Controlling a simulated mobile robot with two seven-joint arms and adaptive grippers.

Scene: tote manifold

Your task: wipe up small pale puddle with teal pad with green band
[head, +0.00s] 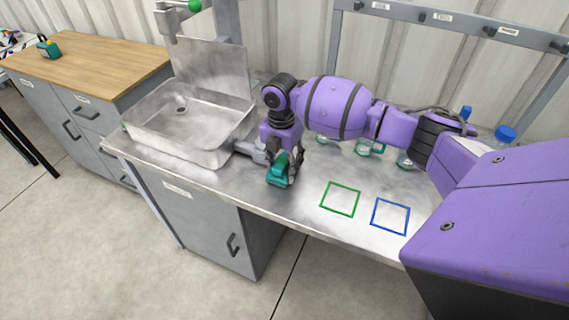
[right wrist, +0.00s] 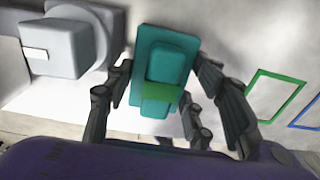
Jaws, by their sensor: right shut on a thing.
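The teal pad with a green band (head: 279,175) is held at my right gripper (head: 285,160), over the metal counter just right of the sink. In the right wrist view the pad (right wrist: 176,47) sits between the dark fingers, its green band facing the camera. My right gripper is shut on it. I cannot tell whether the pad touches the counter. I cannot make out the small pale puddle on the shiny counter; the pad or glare may hide it. My left gripper is not in view.
A metal sink (head: 150,133) stands left of the pad. A green square outline (head: 327,195) and a blue one (head: 375,213) mark the counter (head: 300,206) at right. Bottles with blue caps (head: 505,133) stand behind my right arm. A wooden-topped bench (head: 100,58) is at left.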

